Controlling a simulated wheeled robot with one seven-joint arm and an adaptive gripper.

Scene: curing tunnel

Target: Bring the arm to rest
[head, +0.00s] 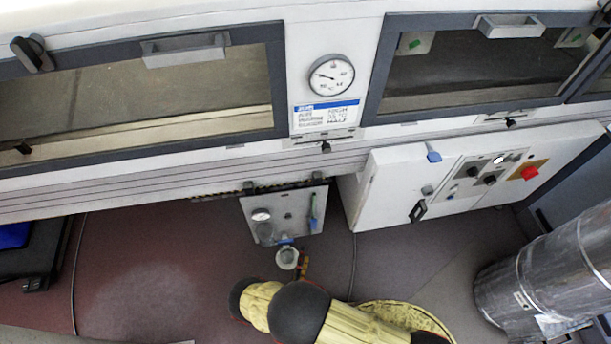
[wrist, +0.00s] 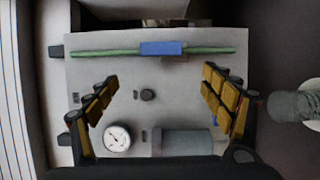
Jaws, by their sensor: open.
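My arm (head: 335,312), yellow with black joints, reaches in from the bottom of the head view. In the wrist view my gripper (wrist: 160,80) is open, its two padded yellow fingers spread wide with nothing between them. It faces a grey panel (wrist: 120,66), which also shows in the head view (head: 283,228) under the long machine. I cannot tell the distance from the fingertips to the panel. In the head view most of the gripper is hidden by the arm.
The panel carries a gauge (wrist: 117,137), a black knob (wrist: 148,95) and a green rod (wrist: 105,52) with a blue block (wrist: 161,48). A white control cabinet (head: 384,190) stands to the right, and a metal drum (head: 545,275) at lower right. Floor (head: 150,270) is open at left.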

